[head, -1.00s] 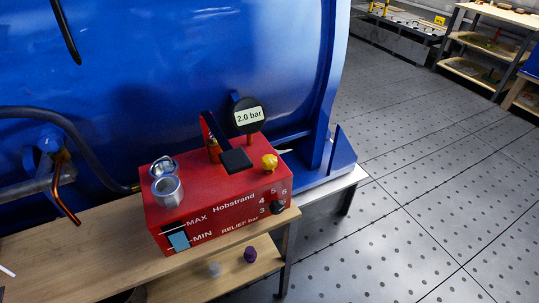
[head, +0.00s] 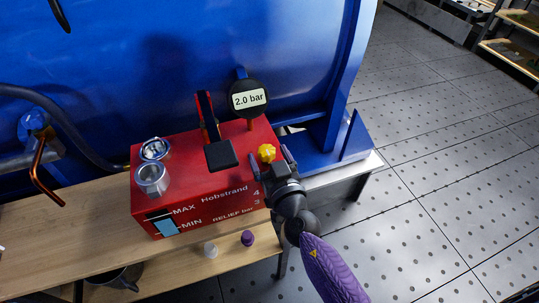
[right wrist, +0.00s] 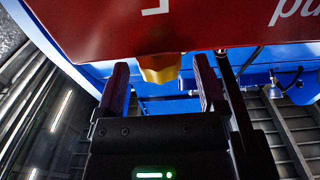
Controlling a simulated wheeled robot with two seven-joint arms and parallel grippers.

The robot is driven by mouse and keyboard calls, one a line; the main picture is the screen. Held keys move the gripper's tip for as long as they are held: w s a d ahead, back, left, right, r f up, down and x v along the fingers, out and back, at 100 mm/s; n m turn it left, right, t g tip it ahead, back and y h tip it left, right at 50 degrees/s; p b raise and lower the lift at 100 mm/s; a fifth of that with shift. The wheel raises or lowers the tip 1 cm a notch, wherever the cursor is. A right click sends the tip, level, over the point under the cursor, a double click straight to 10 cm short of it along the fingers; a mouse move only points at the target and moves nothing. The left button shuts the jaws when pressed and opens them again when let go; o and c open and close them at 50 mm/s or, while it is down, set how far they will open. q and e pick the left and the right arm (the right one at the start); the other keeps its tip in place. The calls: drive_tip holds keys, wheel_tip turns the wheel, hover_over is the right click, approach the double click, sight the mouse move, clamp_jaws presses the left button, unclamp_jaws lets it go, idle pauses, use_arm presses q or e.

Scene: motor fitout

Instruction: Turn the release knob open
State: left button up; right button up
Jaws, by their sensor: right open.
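In the right wrist view the yellow knob (right wrist: 158,68) shows between the two open fingers, with a visible gap at each side. The fingers look apart from the knob. My left gripper is out of view.
A black gauge (head: 248,98) reading 2.0 bar and a black-ended lever (head: 221,154) stand close behind and left of the knob. A metal cup (head: 152,178) stands at the unit's left. The blue tank (head: 200,50) rises behind. A purple cap (head: 247,238) lies on the lower shelf.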

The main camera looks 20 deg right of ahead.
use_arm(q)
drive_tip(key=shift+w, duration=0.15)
use_arm(e)
drive_tip(key=shift+w, duration=0.1)
drive_tip(key=c, duration=0.5)
clamp_jaws()
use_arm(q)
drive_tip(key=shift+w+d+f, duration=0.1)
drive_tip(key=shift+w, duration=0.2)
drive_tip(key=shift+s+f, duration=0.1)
